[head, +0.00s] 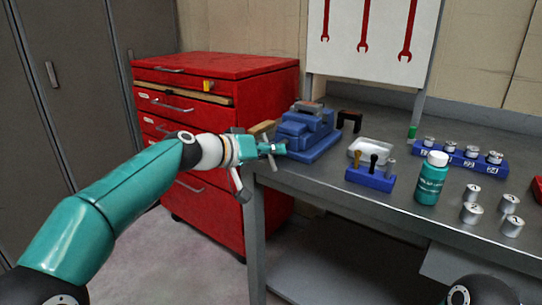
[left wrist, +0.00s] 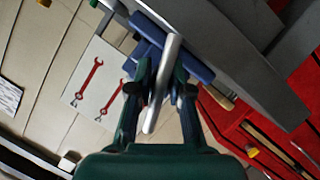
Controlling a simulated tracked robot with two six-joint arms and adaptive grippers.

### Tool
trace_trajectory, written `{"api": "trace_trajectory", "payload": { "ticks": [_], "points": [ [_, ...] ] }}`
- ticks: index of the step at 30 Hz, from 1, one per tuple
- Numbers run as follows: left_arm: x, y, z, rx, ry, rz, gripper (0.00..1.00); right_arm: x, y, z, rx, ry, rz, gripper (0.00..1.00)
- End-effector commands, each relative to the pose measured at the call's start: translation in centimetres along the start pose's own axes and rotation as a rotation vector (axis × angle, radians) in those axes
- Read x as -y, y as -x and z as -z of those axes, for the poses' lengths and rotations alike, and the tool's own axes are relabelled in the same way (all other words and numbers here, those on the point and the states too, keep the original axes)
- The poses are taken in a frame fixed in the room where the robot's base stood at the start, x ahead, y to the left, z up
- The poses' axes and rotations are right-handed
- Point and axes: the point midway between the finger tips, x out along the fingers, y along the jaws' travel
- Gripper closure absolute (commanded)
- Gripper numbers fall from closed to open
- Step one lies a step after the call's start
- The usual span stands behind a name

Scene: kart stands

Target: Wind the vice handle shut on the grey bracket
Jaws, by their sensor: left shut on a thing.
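The blue vice (head: 318,142) stands on the left end of the grey bench. A grey piece (head: 309,107), which looks like the grey bracket, sits at the top of the vice by its jaws. I cannot tell how wide the jaw gap is. The silver vice handle (head: 272,161) is at the vice's near left end, and the left wrist view shows it as a pale bar (left wrist: 164,85) between my fingers. My left gripper (head: 268,149) is shut on this handle, with the blue vice body (left wrist: 190,62) just beyond. My right gripper is out of view.
A red drawer cabinet (head: 222,125) stands left of the bench, close to my left arm. Right of the vice are a dark bracket-shaped piece (head: 349,120), a white tray (head: 372,150), a blue tool holder (head: 370,180) and a green bottle (head: 431,180). Several metal cylinders stand farther right.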

Motion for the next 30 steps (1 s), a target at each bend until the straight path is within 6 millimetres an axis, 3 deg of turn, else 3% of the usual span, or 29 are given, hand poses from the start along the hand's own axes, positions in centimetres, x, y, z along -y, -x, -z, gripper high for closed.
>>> {"api": "trace_trajectory", "payload": {
  "ticks": [12,30],
  "points": [
    [0.58,0.26,0.45,-0.018,0.269,-0.101,1.0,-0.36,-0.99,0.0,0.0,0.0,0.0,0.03],
    [0.54,0.23,0.36,-0.014,0.338,-0.129,1.0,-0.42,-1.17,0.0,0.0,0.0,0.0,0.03]
  ]
}}
